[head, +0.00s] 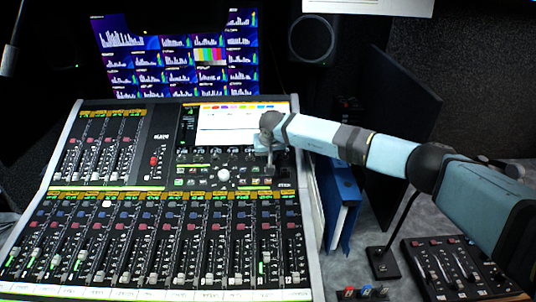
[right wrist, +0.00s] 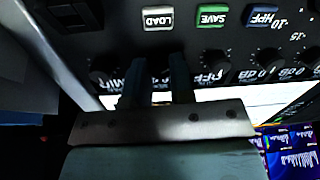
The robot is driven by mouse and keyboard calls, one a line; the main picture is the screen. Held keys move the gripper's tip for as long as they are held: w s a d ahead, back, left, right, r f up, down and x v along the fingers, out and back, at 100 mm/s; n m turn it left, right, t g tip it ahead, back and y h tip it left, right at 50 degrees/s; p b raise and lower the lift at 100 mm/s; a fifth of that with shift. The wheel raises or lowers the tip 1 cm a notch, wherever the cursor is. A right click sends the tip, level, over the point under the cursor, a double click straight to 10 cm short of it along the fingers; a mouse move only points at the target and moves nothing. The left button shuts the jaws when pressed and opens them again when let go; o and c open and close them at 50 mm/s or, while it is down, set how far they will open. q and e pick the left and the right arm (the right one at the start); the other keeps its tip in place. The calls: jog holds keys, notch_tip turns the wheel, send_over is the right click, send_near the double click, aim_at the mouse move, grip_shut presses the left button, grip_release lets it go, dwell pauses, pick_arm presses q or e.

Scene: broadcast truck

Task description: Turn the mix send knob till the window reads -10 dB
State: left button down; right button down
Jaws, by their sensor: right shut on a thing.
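My right gripper (head: 270,152) reaches the upper right of the mixing console (head: 70,190), just below its white screen. In the right wrist view, upside down, its two dark fingers (right wrist: 157,72) are closed at the panel, on what looks like the mix send knob. The fingers and shadow hide most of that knob. Small windows beside it are partly covered; one shows part of "OFF" and others show "0 dB". I cannot read a -10 dB value. My left gripper is not in view.
Other dark knobs (right wrist: 213,62) sit close beside the fingers, with LOAD (right wrist: 158,18), SAVE (right wrist: 212,16) and HPF (right wrist: 262,17) buttons near them. A white trackball (head: 224,175), a blue binder (head: 342,200) and a small control box (head: 455,268) are nearby.

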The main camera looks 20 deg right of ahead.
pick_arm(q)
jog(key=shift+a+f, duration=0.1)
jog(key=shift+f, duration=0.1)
pick_arm(e)
jog(key=m+b, duration=0.2)
jog(key=shift+f+m, duration=0.15)
jog(key=shift+m, duration=0.25)
jog(key=shift+m+b, duration=0.55)
jog(key=shift+m, duration=0.35)
jog(key=m+b, duration=0.1)
jog(key=m, duration=0.1)
jog(key=shift+m+t, duration=0.3)
jog(key=shift+m+b, duration=0.5)
jog(key=shift+m, duration=0.4)
jog(key=shift+m+b, duration=0.4)
jog(key=shift+m, duration=0.5)
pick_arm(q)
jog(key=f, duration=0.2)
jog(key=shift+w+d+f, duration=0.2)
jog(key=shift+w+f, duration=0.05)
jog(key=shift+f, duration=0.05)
pick_arm(e)
jog(key=shift+m+h, duration=0.3)
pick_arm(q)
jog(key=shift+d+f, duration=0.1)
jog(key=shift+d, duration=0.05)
pick_arm(e)
jog(key=shift+m, duration=0.3)
